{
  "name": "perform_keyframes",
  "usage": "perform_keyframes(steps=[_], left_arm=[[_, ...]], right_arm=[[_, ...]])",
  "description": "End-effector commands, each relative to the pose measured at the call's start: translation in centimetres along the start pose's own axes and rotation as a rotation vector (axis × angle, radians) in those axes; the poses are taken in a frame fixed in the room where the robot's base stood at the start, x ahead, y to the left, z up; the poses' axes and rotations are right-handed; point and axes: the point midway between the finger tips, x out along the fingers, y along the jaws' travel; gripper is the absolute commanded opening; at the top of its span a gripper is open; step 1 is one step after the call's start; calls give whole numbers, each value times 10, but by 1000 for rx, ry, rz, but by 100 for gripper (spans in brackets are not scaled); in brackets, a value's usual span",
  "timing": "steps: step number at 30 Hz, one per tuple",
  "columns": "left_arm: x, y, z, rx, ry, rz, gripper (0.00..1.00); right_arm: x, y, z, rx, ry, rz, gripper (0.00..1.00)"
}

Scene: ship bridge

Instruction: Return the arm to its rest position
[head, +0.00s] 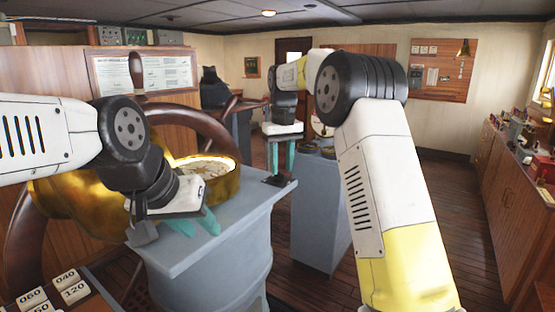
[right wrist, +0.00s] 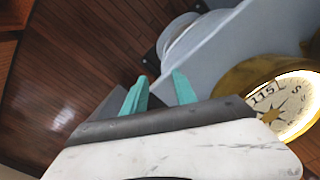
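My right arm reaches up and forward from the lower right of the head view. Its gripper (head: 281,172) hangs fingers down, just beyond the right side of the near grey pedestal top. Its two teal fingers stand apart with nothing between them, and they also show apart in the right wrist view (right wrist: 159,86). My left gripper (head: 197,228) is low over the near pedestal's left part, in front of the brass compass (head: 205,168). Its teal fingers look apart and hold nothing visible. The compass dial also shows in the right wrist view (right wrist: 285,107).
The near grey pedestal (head: 240,222) stands below the compass, with a wooden wheel (head: 190,119) beside it. A second grey pedestal (head: 318,215) stands behind. Numbered tiles (head: 66,279) lie at bottom left. A cluttered wooden cabinet (head: 500,190) lines the right wall. Floor between is clear.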

Motion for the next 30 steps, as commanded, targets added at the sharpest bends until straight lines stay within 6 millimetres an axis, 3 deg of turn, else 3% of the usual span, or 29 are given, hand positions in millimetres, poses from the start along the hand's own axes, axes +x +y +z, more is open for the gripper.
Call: perform_keyframes(steps=[10,17,24,30], left_arm=[[0,0,0,0,1,0,36],[0,0,0,0,1,0,36],[0,0,0,0,1,0,36],[0,0,0,0,1,0,36]], right_arm=[[-29,12,35,44,64,-22,34],[-56,22,85,96,144,-44,34],[-78,23,180,185,284,-68,34],[-69,9,263,261,409,-71,34]])
